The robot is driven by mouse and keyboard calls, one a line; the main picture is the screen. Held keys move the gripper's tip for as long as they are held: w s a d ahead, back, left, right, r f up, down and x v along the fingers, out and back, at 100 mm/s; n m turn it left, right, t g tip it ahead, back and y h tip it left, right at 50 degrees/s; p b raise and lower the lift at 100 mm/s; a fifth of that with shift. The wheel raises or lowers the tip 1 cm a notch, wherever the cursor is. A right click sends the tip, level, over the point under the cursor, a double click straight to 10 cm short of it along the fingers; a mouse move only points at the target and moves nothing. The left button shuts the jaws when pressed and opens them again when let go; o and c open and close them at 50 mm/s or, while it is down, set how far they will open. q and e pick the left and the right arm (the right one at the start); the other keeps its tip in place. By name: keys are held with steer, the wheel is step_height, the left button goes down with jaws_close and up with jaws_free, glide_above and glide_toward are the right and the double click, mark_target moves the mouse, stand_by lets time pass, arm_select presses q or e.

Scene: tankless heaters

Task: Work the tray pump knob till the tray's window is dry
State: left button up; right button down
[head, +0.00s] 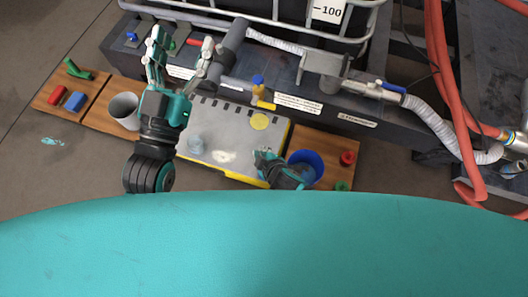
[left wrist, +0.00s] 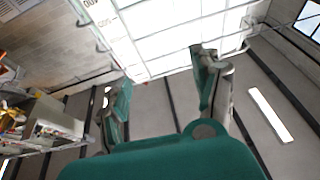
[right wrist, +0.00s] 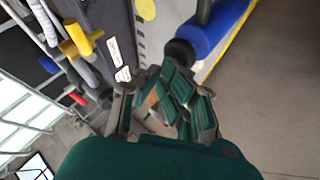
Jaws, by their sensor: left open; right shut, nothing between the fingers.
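A long dark tray base (head: 225,82) with white labels runs under the caged tank. Along it show a yellow-and-blue valve (head: 260,86), a red handle (head: 197,42) and a small blue knob (head: 131,38). I cannot tell which is the pump knob, and I cannot make out the window. My left gripper (head: 180,52) is open and empty, raised in front of the base's left part; its fingers also show in the left wrist view (left wrist: 165,95). My right gripper (head: 266,155) is shut and empty, low beside the blue bucket. Its fingers fill the middle of the right wrist view (right wrist: 172,105).
A grey panel with yellow edges (head: 225,158) lies before the base. A ribbed hose (head: 435,120) and red hoses (head: 440,70) crowd the right. Bare floor is at far left.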

arm_select(q)
steer(key=shift+f, duration=0.1)
arm_select(e)
steer(key=shift+r+p, duration=0.3)
steer(key=shift+p, duration=0.15)
steer(key=shift+r+p, duration=0.75)
steer(key=shift+p, duration=0.1)
steer(key=shift+r+p, duration=0.8)
arm_select(q)
steer(key=s+a+f+g+y, duration=0.2)
steer(key=f+g, duration=0.4)
steer(key=f, duration=0.3)
steer(key=s+a+f+g+y, duration=0.2)
steer(key=s+f+g, duration=0.2)
steer(key=f, duration=0.5)
steer(key=shift+s+a+g, duration=0.15)
steer(key=shift+a+g, duration=0.05)
steer(key=shift+g, duration=1)
arm_select(e)
steer(key=shift+r, duration=0.2)
arm_select(q)
steer(key=shift+f, duration=0.1)
